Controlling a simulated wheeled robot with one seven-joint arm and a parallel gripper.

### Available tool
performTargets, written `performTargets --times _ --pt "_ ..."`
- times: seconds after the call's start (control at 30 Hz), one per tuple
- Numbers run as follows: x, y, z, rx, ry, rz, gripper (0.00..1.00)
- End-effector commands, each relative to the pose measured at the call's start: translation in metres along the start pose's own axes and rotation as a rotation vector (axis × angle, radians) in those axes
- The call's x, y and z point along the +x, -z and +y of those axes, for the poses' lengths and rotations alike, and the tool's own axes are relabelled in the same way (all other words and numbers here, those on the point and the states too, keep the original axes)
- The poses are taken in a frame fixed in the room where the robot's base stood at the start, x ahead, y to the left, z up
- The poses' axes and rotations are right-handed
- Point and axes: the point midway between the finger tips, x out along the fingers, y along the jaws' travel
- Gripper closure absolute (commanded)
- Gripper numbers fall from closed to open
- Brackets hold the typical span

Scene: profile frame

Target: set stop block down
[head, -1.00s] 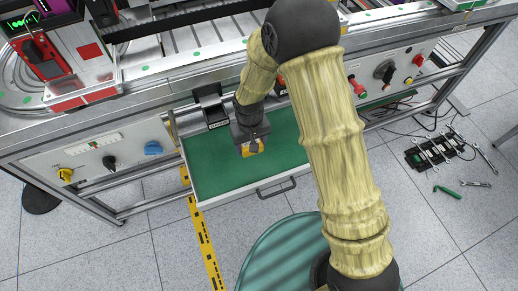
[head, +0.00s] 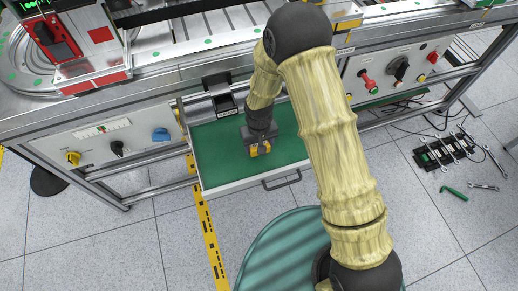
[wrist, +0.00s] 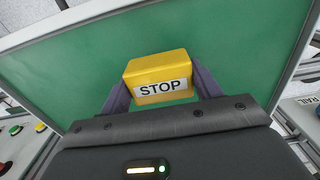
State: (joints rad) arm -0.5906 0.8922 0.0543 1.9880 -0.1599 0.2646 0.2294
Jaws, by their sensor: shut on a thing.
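The yellow stop block (wrist: 157,68), with a white STOP label, is between the two fingers of my gripper (wrist: 160,92) in the wrist view. My gripper (head: 259,148) is shut on the block, which also shows as a small yellow patch in the head view (head: 264,149). Both are over the open drawer (head: 205,160) with its green lined floor. The block is at or close to the green floor; I cannot tell whether it touches it. The fingers hide parts of the block's sides.
The drawer has a pale front wall with a dark handle (head: 281,179). Green floor around the block is clear. A control panel (head: 400,70) is to the right, tools (head: 445,150) on the floor beyond.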

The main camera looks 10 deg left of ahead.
Motion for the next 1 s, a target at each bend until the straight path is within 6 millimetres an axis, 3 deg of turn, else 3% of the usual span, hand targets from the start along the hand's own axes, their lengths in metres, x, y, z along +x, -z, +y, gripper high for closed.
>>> performTargets --times 0.27,0.67,0.7,0.77,1.0 --pt "0.035 -0.001 0.0 0.0 0.0 -0.002 0.65" --pt "0.039 0.0 0.0 0.0 0.0 -0.001 0.65" --pt "0.038 0.0 0.0 0.0 0.0 -0.001 0.29" --pt "0.038 0.0 0.0 0.0 0.0 -0.001 0.17" --pt "0.038 0.0 0.0 0.0 0.0 -0.001 0.15"
